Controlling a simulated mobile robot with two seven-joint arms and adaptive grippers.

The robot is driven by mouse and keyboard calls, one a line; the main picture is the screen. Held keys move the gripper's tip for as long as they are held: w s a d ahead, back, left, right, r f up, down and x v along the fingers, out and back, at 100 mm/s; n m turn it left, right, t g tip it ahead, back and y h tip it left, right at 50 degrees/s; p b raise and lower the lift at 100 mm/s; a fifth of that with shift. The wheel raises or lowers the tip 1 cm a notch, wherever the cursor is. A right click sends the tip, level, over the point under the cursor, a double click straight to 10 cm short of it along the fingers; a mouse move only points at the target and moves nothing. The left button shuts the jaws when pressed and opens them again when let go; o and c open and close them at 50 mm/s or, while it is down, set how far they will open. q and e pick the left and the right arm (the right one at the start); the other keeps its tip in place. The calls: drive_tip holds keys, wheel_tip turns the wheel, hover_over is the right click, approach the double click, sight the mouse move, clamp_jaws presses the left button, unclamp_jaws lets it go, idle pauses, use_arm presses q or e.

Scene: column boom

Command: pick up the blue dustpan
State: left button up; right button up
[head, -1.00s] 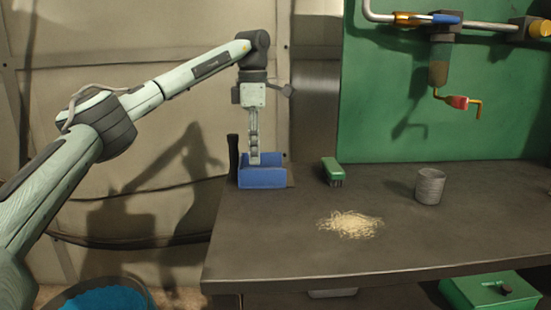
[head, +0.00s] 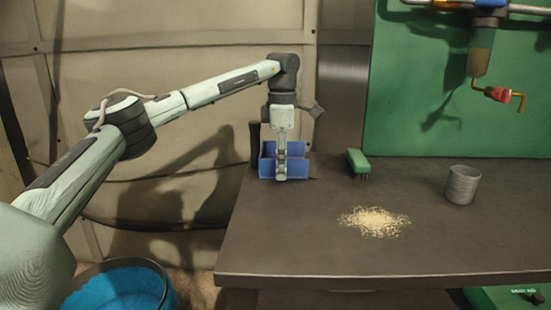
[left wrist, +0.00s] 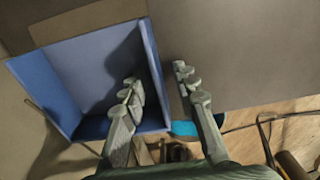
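The blue dustpan (head: 298,170) sits on the back left of the dark workbench, open side up. It also shows in the left wrist view (left wrist: 82,70). My left gripper (head: 281,176) points down at its near wall. In the left wrist view my left gripper (left wrist: 156,76) is open, with one finger inside the pan and the other outside, the wall between them. Gaps show between fingers and wall, so I see no grip. A dark upright piece (head: 255,143) stands at the pan's left; I cannot tell if it is the handle. My right gripper is out of view.
A green brush (head: 357,162) lies right of the dustpan. A pile of pale shavings (head: 374,221) and a grey ribbed can (head: 462,185) are on the workbench (head: 310,240). A bin with blue contents (head: 118,288) stands on the floor at left. The bench's front is clear.

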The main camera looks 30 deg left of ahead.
use_arm(q)
drive_tip(key=shift+r, duration=0.1)
clamp_jaws()
idle(0.3)
